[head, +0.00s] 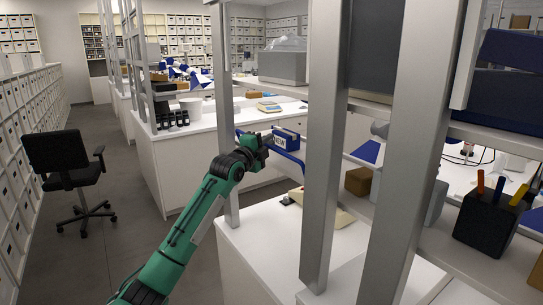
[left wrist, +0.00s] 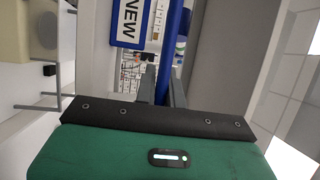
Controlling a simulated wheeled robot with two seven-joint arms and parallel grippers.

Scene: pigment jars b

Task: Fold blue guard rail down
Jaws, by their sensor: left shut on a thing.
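The blue guard rail (head: 290,157) shows in the head view as a thin curved bar beside the metal posts of the shelf frame. In the left wrist view the rail (left wrist: 174,45) runs down between my fingers. My left gripper (head: 266,142), at the end of my green arm, is shut on the rail; the fingers (left wrist: 163,88) hide part of it. My right gripper is not in view.
Grey metal posts (head: 326,140) stand just right of my left gripper. A white counter (head: 262,250) lies below it, with a cream device (head: 318,206) on top. A brown block (head: 358,181) and a dark pen holder (head: 488,222) are on the right. A black chair (head: 65,165) stands in the aisle.

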